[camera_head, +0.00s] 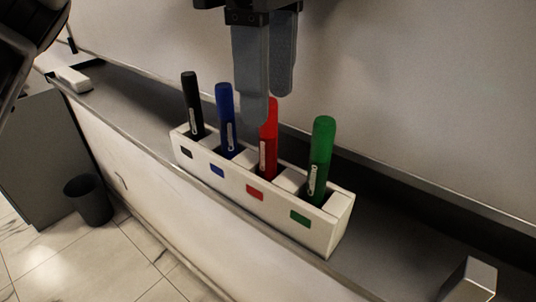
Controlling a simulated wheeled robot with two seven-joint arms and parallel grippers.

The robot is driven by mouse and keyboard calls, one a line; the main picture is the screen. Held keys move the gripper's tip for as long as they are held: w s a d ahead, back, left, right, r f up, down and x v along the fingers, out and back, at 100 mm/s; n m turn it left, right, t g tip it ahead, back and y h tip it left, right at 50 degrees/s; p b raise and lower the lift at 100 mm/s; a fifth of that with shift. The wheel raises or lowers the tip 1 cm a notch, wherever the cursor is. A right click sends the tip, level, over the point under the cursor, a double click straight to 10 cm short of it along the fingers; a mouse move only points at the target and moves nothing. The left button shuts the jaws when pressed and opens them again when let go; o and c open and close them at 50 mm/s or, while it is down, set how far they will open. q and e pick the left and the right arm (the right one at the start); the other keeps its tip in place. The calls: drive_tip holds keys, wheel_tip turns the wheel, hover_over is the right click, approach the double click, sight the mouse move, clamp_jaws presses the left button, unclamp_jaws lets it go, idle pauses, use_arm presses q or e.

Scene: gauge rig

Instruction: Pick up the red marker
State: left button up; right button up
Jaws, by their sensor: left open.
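The red marker (269,152) stands upright in a white holder (235,190), in the slot above a red label, between the blue marker (226,118) and the green marker (319,158). A black marker (191,104) stands in the slot at the left end. My left gripper (270,108) points down from above, its two grey fingers apart. The nearer finger covers part of the red marker's upper left side. The farther finger is behind and to the right. I cannot tell whether either finger touches the marker. My right gripper is not in view.
The holder stands on a narrow grey ledge (133,112) along a pale wall. A white block (73,79) lies at the ledge's left end, and a grey box (470,280) is at the lower right. A dark bin (89,200) stands on the tiled floor.

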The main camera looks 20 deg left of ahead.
sight(269, 125)
use_arm(q)
wheel_tip(269, 125, down, 5)
drive_tip(key=shift+w+r, duration=0.1)
clamp_jaws()
drive_tip(key=shift+r, duration=0.1)
